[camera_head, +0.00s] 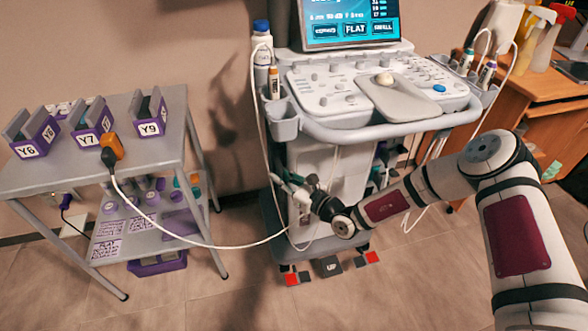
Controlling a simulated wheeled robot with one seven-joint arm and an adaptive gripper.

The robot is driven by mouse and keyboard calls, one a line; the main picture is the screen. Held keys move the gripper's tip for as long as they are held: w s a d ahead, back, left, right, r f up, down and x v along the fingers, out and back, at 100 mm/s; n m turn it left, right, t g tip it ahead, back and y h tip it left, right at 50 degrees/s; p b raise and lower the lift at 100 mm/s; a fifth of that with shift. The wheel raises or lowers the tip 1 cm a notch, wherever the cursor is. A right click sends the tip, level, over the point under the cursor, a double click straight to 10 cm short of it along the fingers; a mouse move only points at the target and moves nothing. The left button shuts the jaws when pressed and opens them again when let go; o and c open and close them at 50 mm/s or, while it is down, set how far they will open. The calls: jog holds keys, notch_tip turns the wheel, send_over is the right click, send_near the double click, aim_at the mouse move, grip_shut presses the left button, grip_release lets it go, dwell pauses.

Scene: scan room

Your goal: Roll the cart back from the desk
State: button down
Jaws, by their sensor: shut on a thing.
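The cart (383,100) is a white and grey wheeled ultrasound unit with a screen, a control panel and a front rail. It stands upright against the wall, just left of the brown wooden desk (545,97). My arm reaches in from the right below the panel. My gripper (287,183) is at the front left of the cart's white column and looks shut on a part of the cart. The gripped part is small and mostly hidden by my gripper.
A grey side table (60,181) with purple labelled holders stands at the left. A white cable (195,244) runs from its orange plug (112,150) across to the cart. Red and dark pedals (330,266) lie before the cart's base. Floor (240,305) in front is clear.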

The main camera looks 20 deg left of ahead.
jog(key=shift+s+a+p, duration=0.3)
jog(key=shift+s+a, duration=0.3)
jog(key=shift+a, duration=0.2)
jog(key=shift+s+a+p, duration=0.25)
jog(key=shift+s+a, duration=0.35)
jog(key=shift+a, duration=0.2)
jog(key=shift+d+f, duration=0.1)
jog(key=c, duration=1.6)
grip_release()
jog(key=shift+o, duration=0.2)
jog(key=shift+w, duration=0.1)
jog(key=v, duration=1.2)
jog(key=shift+w, duration=0.1)
